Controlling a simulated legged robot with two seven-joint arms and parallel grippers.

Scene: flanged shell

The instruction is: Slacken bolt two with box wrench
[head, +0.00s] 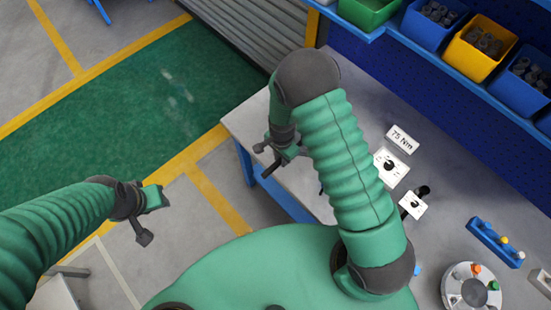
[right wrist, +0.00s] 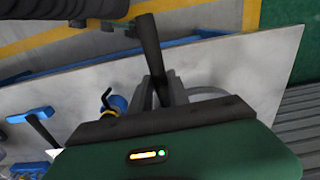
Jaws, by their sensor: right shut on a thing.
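The flanged shell (head: 452,292) is a round grey piece at the lower right of the head view, cut by the frame edge. Coloured caps, including an orange one (head: 475,269), sit on its ring. I cannot tell which is bolt two. My right gripper (head: 277,160) is over the bench's left end, well left of the shell. It is shut on a dark bar (right wrist: 149,48), which sticks out past the jaws in the right wrist view; I cannot confirm that it is the box wrench. My left gripper (head: 158,217) is apart from the bench, its fingers spread and empty.
The grey bench (head: 245,125) carries a 75 Nm sign (head: 402,138), two white dial cards (head: 390,167) and a blue rack (head: 495,242) with coloured pieces. Bins, including a yellow one (head: 462,57), stand on a shelf behind. Open floor lies left of the bench.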

